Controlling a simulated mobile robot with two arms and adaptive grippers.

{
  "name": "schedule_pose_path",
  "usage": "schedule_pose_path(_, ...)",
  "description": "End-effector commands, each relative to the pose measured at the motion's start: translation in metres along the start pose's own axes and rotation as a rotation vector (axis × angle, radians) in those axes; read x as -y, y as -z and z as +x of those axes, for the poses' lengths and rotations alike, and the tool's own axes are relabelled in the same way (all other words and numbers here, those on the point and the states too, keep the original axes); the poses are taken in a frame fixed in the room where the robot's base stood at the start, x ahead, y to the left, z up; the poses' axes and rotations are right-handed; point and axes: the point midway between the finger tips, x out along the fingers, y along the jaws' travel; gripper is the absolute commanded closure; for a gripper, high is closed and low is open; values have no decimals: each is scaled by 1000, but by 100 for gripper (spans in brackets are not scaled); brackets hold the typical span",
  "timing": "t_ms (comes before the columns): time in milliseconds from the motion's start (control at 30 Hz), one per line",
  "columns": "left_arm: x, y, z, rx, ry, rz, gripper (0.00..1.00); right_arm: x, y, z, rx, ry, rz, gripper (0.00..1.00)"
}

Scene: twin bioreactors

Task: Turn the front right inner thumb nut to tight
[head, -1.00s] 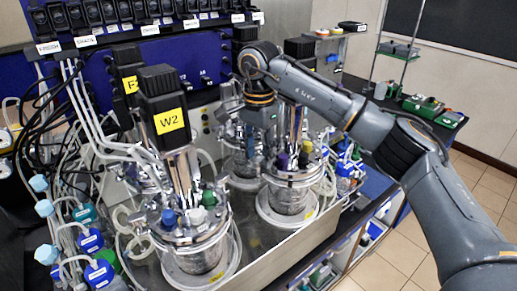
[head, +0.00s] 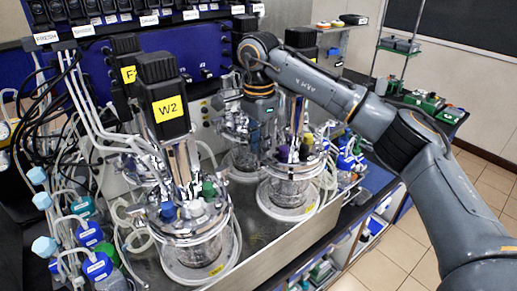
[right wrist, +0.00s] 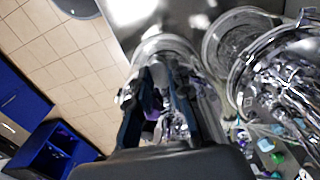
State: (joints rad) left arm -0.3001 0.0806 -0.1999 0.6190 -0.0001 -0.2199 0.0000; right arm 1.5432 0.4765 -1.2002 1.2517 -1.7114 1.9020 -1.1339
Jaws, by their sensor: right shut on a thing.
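A front glass vessel (head: 290,192) with a metal lid stands to the right of the W2 vessel (head: 195,245). It carries a purple cap and a yellow cap. My right gripper (head: 258,128) points down among the metal fittings at the left side of its lid. In the right wrist view the fingers (right wrist: 168,105) straddle shiny metal parts and a purple piece. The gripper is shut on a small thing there. The fingers and fittings hide it, so I cannot make out the thumb nut or how far it is turned. My left gripper is out of view.
The W2 motor block (head: 162,98) rises close at the left. Tubes and blue-capped bottles (head: 95,265) crowd the left side. The steel tray's front wall (head: 285,245) bounds the vessels. A shelf stand (head: 400,45) stands at the back right, beside open floor (head: 395,245).

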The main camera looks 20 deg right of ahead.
Motion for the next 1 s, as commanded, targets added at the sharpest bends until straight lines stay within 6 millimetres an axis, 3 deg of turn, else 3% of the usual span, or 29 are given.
schedule_pose_path(200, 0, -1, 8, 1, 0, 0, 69, 0, 0, 0, -2, 2, 141, 100)
schedule_pose_path(533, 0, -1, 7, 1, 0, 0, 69, 0, 0, -1, -1, 2, 155, 100)
schedule_pose_path(567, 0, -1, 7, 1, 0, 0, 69, 0, 0, -1, -1, 2, 155, 75)
schedule_pose_path(633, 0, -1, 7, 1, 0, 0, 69, 0, 0, -1, -1, 2, 155, 61)
schedule_pose_path(1000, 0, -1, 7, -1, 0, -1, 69, 0, 0, -4, 0, 2, 153, 58)
